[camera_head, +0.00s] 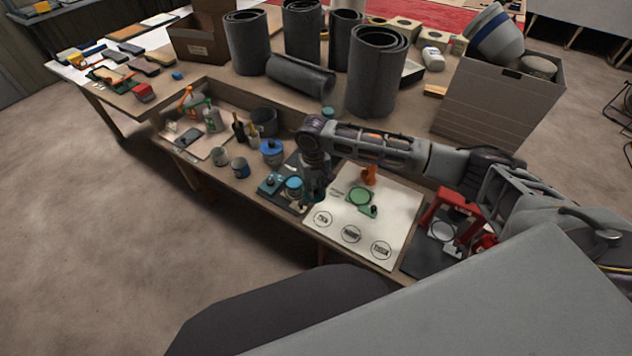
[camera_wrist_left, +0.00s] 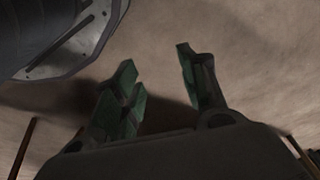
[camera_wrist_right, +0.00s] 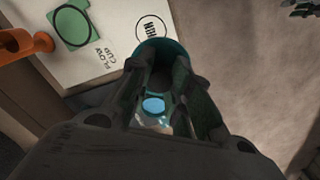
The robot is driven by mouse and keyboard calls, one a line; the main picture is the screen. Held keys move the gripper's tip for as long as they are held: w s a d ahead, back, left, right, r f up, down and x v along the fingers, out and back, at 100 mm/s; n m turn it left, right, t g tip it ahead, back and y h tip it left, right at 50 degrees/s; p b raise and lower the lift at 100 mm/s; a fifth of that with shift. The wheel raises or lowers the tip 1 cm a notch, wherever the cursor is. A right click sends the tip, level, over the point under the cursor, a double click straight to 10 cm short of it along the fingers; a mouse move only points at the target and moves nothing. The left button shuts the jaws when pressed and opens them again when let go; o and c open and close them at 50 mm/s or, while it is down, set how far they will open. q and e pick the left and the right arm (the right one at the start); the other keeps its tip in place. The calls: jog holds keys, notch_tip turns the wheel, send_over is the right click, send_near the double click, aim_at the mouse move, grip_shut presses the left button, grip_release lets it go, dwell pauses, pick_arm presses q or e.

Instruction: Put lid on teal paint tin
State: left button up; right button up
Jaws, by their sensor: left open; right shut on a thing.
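My right gripper (camera_head: 316,192) reaches over the near shelf of the bench and points down. It is shut on a dark teal round thing, whose curved rim (camera_wrist_right: 155,45) shows past its fingers in the right wrist view. The fingers hide most of it, so I cannot tell if it is the lid or a tin. A light-blue round spot (camera_wrist_right: 153,106) shows between the fingers. My left gripper (camera_wrist_left: 160,85) is open and empty above bare floor.
A white sheet (camera_head: 325,233) with printed circles, a green ring piece (camera_head: 360,196) and an orange stand (camera_head: 369,175) lie to the right. A red frame (camera_head: 450,212) stands further right. A blue-lidded pot (camera_head: 271,151) and cups (camera_head: 239,168) stand left. Dark rolls (camera_head: 374,72) stand behind.

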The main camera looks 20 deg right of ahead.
aim_at(306, 196)
jog(key=shift+s+a+r+p, duration=0.35)
jog(key=shift+r+p, duration=0.3)
jog(key=shift+p, duration=0.15)
jog(key=shift+s+a+r+p, duration=0.35)
jog(key=shift+r+p, duration=0.3)
jog(key=shift+p, duration=0.15)
pick_arm(q)
jog(key=s+a+f+p, duration=0.2)
jog(key=s+f, duration=0.1)
jog(key=s, duration=0.7)
jog(key=s+a+f+g+p, duration=0.1)
jog(key=s+a+f+p, duration=0.1)
jog(key=s, duration=0.9)
jog(key=shift+s+f+p, duration=0.3)
jog(key=shift+f+p, duration=0.05)
jog(key=shift+f, duration=0.1)
pick_arm(e)
jog(key=shift+m, duration=0.5)
jog(key=shift+w+a+r, duration=0.2)
jog(key=shift+a+r, duration=0.1)
jog(key=shift+r, duration=0.55)
jog(key=shift+w+a+r, duration=0.15)
jog(key=shift+a+r, duration=0.2)
jog(key=shift+r, duration=0.55)
jog(key=shift+w+a+r, duration=0.2)
jog(key=shift+a+r, duration=0.1)
jog(key=shift+r, duration=0.55)
